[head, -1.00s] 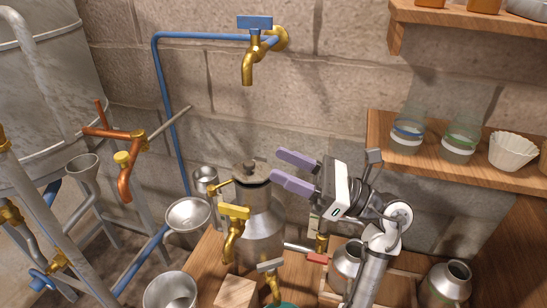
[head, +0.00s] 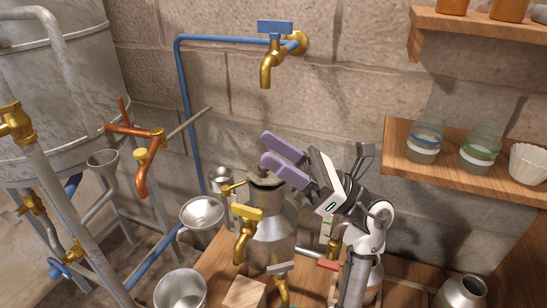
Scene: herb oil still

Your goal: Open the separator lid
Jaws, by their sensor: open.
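The separator (head: 272,228) is a grey metal can with brass taps, standing on the wooden bench in the head view. Its lid (head: 256,172) is at the top of the can and shows only in part; my lower finger covers its knob and right side. My gripper (head: 266,149) has two purple fingers, which are apart and point left. It is open above the lid, with the lower finger close over it. I cannot tell whether that finger touches the knob. Nothing is seen between the fingers.
A brass tap with a blue handle (head: 276,30) sticks out of the wall above the gripper. A metal funnel (head: 202,213) stands left of the can. A wooden block (head: 243,293) lies in front. A shelf with jars (head: 425,138) is at right.

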